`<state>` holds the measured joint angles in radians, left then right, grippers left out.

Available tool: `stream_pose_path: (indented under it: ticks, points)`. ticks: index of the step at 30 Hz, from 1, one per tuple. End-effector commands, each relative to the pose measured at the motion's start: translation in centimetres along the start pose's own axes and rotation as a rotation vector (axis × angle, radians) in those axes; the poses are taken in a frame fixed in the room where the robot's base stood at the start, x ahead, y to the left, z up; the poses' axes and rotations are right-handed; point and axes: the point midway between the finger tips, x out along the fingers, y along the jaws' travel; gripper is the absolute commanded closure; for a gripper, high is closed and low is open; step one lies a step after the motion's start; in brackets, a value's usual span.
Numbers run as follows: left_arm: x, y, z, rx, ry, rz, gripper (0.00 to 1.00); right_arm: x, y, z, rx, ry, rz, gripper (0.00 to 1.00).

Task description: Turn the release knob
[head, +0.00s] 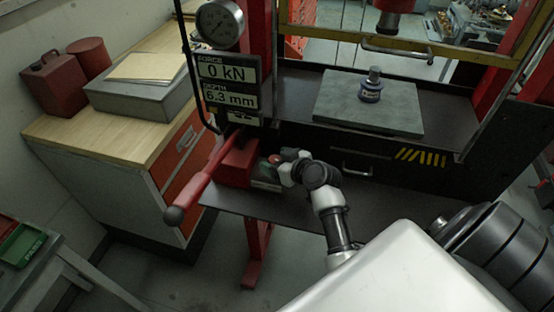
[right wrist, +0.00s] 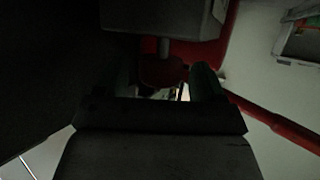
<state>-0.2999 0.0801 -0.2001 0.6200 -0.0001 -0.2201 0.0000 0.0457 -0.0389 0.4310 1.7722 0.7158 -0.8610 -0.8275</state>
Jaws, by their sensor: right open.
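The release knob (head: 274,159) is a small red knob on the side of the red pump block (head: 238,164), below the press readouts. My right gripper (head: 277,164) is at the knob, with its fingers on either side of it. In the right wrist view, a dark red round piece, which looks like the knob (right wrist: 163,71), shows between the two dark fingers of my right gripper (right wrist: 160,85). The fingers are open; the view is too dark to tell whether either one touches the knob. My left gripper is not in view.
A long red pump lever (head: 200,182) slants down left of the block. A gauge (head: 219,23) and a display panel reading 0 kN and 6.3 mm (head: 229,85) stand above. A wooden bench (head: 115,125) is at left, and a grey plate (head: 335,105) lies on the press bed.

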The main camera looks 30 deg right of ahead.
Motion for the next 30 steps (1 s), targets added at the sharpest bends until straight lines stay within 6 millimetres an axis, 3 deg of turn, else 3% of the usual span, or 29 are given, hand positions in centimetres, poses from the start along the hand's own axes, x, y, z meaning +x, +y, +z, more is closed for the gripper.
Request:
stream_pose_path:
  ticks: [3,13,20,30]
  points:
    - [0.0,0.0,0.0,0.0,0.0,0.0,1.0,0.0,0.0,0.0,0.0,0.0,0.0,0.3]
    - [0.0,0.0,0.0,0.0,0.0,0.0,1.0,0.0,0.0,0.0,0.001,0.0,0.0,0.8]
    - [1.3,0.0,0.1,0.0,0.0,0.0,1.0,0.1,0.3,0.2,-0.024,0.004,-0.043,0.8]
    - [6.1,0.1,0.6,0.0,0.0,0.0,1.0,0.3,0.4,0.5,-0.113,0.004,-0.253,0.8]
